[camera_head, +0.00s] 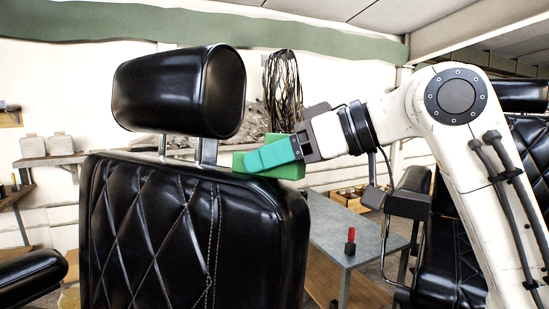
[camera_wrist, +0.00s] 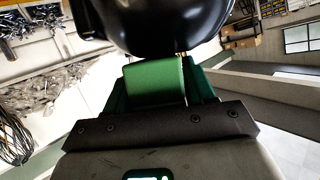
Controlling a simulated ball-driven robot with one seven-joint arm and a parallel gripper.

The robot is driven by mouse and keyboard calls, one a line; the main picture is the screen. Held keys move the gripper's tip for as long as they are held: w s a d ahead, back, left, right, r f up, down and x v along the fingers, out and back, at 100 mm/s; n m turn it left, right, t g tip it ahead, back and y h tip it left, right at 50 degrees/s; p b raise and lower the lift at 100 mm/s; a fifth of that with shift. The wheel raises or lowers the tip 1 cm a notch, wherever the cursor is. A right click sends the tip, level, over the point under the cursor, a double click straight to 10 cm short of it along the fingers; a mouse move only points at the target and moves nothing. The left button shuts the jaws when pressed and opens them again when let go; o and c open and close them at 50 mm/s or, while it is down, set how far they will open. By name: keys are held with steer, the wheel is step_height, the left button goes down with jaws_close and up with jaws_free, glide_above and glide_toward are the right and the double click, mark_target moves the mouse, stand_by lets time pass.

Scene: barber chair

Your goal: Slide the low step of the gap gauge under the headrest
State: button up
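The black padded headrest (camera_head: 180,90) stands on metal posts (camera_head: 207,150) above the chair back (camera_head: 190,230). It fills the top of the wrist view (camera_wrist: 155,22). The green gap gauge (camera_head: 292,171) is at the right end of the gap between headrest and backrest. Its left end shows just below the headrest's right edge; I cannot tell how far under it reaches. In the wrist view the gauge (camera_wrist: 155,82) points at the headrest's underside. My gripper (camera_head: 268,157) has teal fingers on both sides of the gauge and is shut on it. The near finger partly hides the gauge.
A grey side table (camera_head: 345,235) with a red-handled item (camera_head: 350,241) stands right of the chair back. Another black chair (camera_head: 440,250) is behind my arm at the right. A shelf (camera_head: 50,160) is on the left wall.

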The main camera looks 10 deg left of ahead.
steer(key=c, duration=0.8)
steer(key=shift+o, duration=0.2)
